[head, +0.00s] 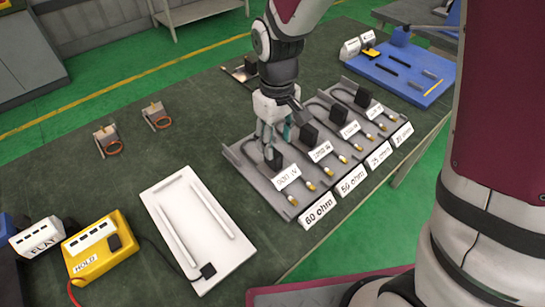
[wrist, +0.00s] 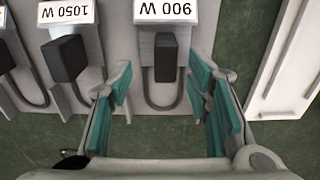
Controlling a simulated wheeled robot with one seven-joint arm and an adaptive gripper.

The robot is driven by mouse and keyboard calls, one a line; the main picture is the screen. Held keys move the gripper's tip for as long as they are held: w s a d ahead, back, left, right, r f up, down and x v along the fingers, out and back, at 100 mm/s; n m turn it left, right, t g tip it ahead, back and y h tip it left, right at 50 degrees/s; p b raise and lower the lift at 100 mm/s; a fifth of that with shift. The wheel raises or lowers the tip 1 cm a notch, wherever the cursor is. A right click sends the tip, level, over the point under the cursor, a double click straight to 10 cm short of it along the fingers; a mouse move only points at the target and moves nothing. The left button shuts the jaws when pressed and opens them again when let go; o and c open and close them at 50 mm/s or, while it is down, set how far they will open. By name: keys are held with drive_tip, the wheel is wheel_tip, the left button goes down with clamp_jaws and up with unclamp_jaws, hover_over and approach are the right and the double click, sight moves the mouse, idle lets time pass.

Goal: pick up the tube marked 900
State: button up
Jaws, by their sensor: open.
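In the head view my gripper (head: 275,138) hangs over the left end of the rack and partly hides the tube.
The "1050 W" tube's block (wrist: 66,58) is close beside my left finger in the wrist view. More labelled tubes fill the rack (head: 262,186). A white tray (head: 217,262) with two rods lies to the left, and a yellow HOLD box (head: 98,255) beyond it.

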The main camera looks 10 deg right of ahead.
drive_tip(key=shift+a+f, duration=0.2)
drive_tip(key=shift+f, duration=1.55)
drive_tip(key=shift+a+f, duration=0.15)
drive_tip(key=shift+f, duration=1.55)
drive_tip(key=shift+c, duration=0.2)
clamp_jaws()
